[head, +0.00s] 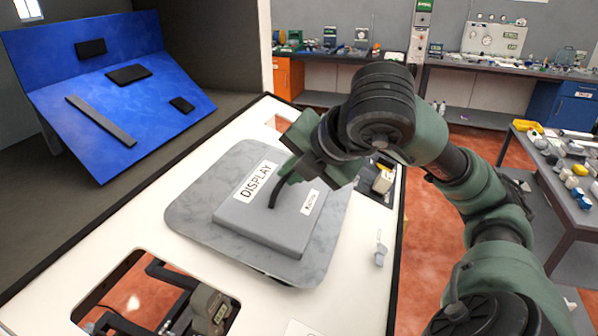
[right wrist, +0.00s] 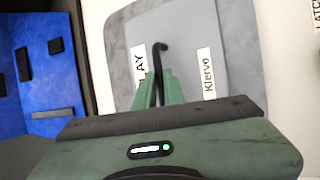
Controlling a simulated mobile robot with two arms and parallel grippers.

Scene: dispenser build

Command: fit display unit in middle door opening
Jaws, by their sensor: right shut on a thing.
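The display unit (head: 262,236) is a grey slab on a wider rounded plate, with a "DISPLAY" label and a thin black hooked handle. It lies over the middle of the white door panel (head: 362,262), roughly parallel to it. The middle opening is hidden beneath it, and I cannot tell whether the unit is seated or slightly above. My right gripper (head: 283,180) is shut on the unit's black handle. In the right wrist view, the closed fingers (right wrist: 161,92) meet at that handle, in front of the display unit (right wrist: 205,30). My left gripper is not in view.
A lower opening (head: 125,262) in the door shows black bars and a grey box. Another part (head: 382,180) sits in the panel at the right, behind my arm. A blue slanted board (head: 110,100) with black pieces stands at left. A parts table (head: 560,165) stands right.

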